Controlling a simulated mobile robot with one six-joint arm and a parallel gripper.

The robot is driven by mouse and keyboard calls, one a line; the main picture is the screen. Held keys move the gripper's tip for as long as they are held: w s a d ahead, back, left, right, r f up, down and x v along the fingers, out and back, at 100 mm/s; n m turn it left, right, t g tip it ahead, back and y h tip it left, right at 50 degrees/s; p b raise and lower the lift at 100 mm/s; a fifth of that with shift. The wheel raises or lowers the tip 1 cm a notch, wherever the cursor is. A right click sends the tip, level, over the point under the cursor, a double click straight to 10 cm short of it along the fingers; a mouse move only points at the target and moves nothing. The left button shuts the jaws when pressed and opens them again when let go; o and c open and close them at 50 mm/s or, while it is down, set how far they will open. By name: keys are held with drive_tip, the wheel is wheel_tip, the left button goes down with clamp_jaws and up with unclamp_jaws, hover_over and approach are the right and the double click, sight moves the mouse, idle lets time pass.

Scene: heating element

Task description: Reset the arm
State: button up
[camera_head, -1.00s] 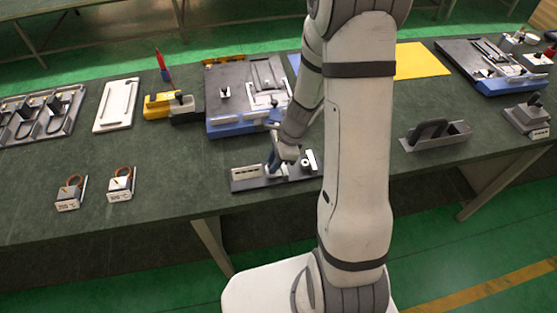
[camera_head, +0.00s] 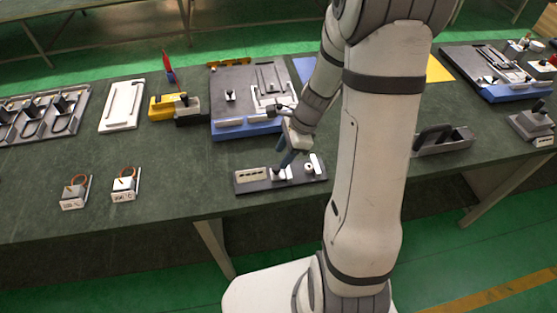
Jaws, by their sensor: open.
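My gripper (camera_head: 285,160) is at the end of my white arm, just above a dark flat fixture (camera_head: 252,186) at the table's front edge. The fixture carries a white slotted block on its left and small white parts on its right. The fingers point down and look open. They are small and partly blurred, and I see nothing clearly held between them. The thick lower part of my arm stands upright in front of the table and hides part of it.
A blue-based machine (camera_head: 228,131) stands close behind my gripper. A yellow and black device (camera_head: 163,107) and two small coil blocks (camera_head: 124,186) are to the left. A grey holder (camera_head: 455,139) is to the right, partly behind my arm. Bare green tabletop (camera_head: 185,160) lies left of the fixture.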

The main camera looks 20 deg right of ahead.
drive_tip(key=shift+v, duration=1.15)
drive_tip(key=s+a+r+n+t+h, duration=0.2)
drive_tip(key=s+r+n+t+h, duration=0.1)
drive_tip(key=s+r+n, duration=1.1)
wheel_tip(320, 180, up, 3)
drive_tip(key=n+h, duration=0.1)
drive_tip(key=n, duration=0.4)
drive_tip(key=shift+s+f+h, duration=0.15)
drive_tip(key=shift+s+h, duration=0.1)
drive_tip(key=shift+h, duration=0.05)
